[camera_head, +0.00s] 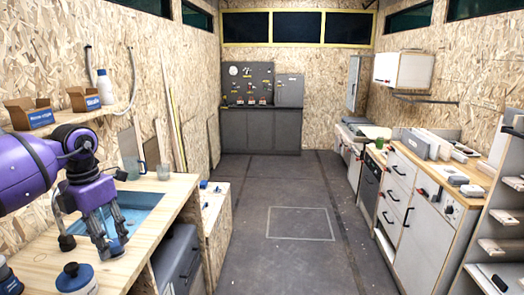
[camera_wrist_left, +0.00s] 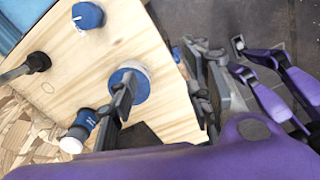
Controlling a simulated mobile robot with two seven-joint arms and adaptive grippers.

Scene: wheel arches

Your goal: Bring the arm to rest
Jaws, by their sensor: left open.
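My left arm, purple and black, comes in from the left in the head view and reaches over the wooden counter (camera_head: 50,262). In the left wrist view, dark fingers of the gripper (camera_wrist_left: 165,85) show over the counter edge, and one overlaps a blue-lidded jar (camera_wrist_left: 134,72). I cannot tell whether they touch.
A blue-lidded container (camera_head: 76,280) stands on the near counter. A glass (camera_head: 163,172) and a mug stand behind the basin. A shelf with cardboard boxes (camera_head: 30,115) and a white bottle (camera_head: 105,88) hangs on the left wall. The floor (camera_head: 300,225) in the middle is clear.

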